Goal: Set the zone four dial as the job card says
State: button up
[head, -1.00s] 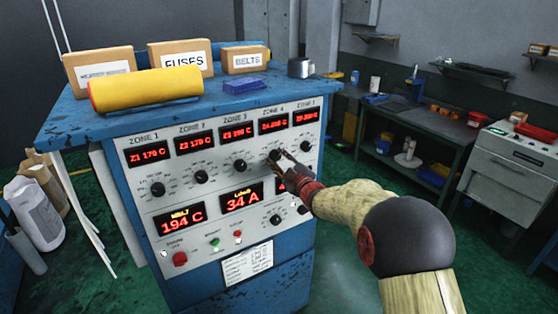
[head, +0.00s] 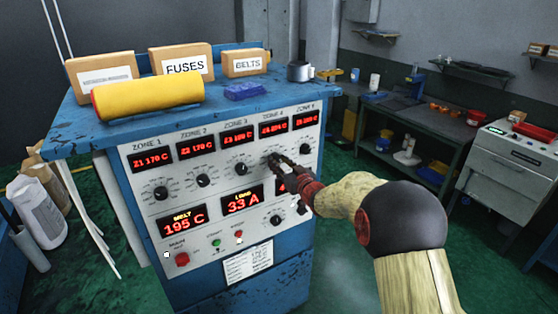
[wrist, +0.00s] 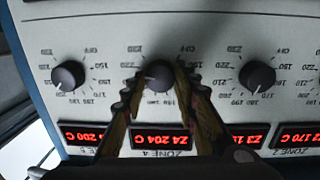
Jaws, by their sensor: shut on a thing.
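The zone four dial (wrist: 158,74) is a dark round knob on the grey panel, shown upside down in the wrist view. My gripper (wrist: 157,82) has a finger on either side of it and is shut on it. In the head view my gripper (head: 273,161) covers most of this dial. The zone four display (wrist: 161,139) glows red and reads Z4 204 C. The dial's pointer is hard to make out. A white card (head: 248,264) with small print is on the lower panel, too small to read.
The zone five dial (wrist: 69,75) and zone three dial (wrist: 257,75) sit close on either side. The melt display (head: 182,220) reads 195 C and the load display (head: 242,200) reads 33 A. A red button (head: 182,259) is lower left. Boxes and a yellow roll (head: 147,97) lie on top.

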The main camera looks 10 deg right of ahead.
jog(key=shift+m, duration=0.5)
jog(key=o, duration=1.2)
jog(key=shift+c, duration=0.2)
jog(key=v, duration=1.2)
